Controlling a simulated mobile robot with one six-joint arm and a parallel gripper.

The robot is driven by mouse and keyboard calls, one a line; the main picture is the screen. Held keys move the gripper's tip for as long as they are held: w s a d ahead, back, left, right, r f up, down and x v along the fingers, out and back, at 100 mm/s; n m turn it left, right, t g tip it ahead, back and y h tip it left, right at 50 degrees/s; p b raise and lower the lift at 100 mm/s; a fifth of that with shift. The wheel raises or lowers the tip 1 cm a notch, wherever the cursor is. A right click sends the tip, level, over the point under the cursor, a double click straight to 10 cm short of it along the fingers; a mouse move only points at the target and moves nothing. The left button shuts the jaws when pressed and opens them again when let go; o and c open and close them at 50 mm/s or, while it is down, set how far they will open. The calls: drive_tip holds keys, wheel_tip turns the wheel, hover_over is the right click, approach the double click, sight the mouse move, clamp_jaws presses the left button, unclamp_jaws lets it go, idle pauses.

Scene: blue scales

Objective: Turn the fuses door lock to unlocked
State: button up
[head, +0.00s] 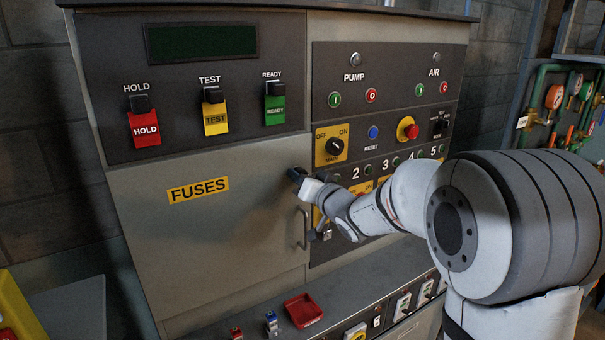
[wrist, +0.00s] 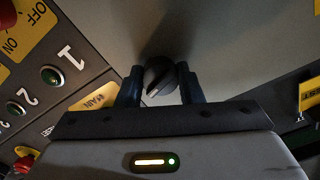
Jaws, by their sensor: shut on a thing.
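The fuses door (head: 210,235) is a grey panel with a yellow FUSES label (head: 198,190), and it looks closed. Its lock (wrist: 160,76) is a dark round knob with a pale mark, seen in the wrist view between my fingers. My gripper (wrist: 160,85) is shut on the knob, one finger on each side. In the head view my gripper (head: 298,176) is at the door's upper right edge and hides the lock. I cannot tell from the mark whether the lock is locked or unlocked.
A door handle (head: 305,228) is just below my gripper. The main switch (head: 335,147) and the pump and air buttons are on the panel to the right. A red tray (head: 303,310) lies on the ledge below. The space before the door's left part is free.

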drive_tip(key=shift+m+p, duration=0.65)
drive_tip(key=shift+m, duration=1.05)
drive_tip(key=o, duration=1)
drive_tip(key=shift+c, duration=0.2)
drive_tip(key=b+v, duration=0.1)
drive_tip(key=v, duration=0.6)
drive_tip(key=shift+s+d+b, duration=0.25)
drive_tip(key=shift+s+b, duration=0.05)
drive_tip(key=shift+s, duration=0.05)
